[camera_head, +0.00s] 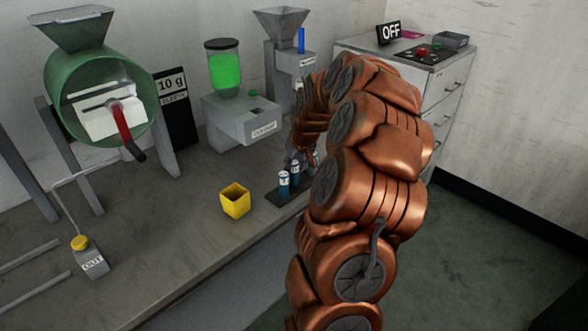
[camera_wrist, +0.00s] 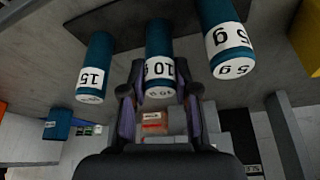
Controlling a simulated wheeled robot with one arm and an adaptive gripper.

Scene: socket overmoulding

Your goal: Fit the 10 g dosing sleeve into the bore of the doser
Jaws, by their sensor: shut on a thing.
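The 10 g sleeve (camera_wrist: 158,42) is a teal cylinder with a white label, in the middle of the wrist view. My gripper (camera_wrist: 160,75) has a finger on each side of it and is shut on it. The 15 sleeve (camera_wrist: 94,62) is to its left and the 5 g sleeve (camera_wrist: 222,35) to its right, both outside the fingers. I cannot tell whether the held sleeve still touches the rack (camera_head: 278,198). In the head view my arm hides most of the gripper. The likely doser is a grey machine with a hopper (camera_head: 279,20); its small label is unclear and its bore is not visible.
A yellow bin (camera_head: 235,201) stands left of the rack. Behind are the colorant unit (camera_head: 240,122), with a green jar, and a 10 g sign (camera_head: 173,90). A green drum (camera_head: 62,75) is at left. A drawer cabinet (camera_head: 445,88) is at back right. The front bench is mostly clear.

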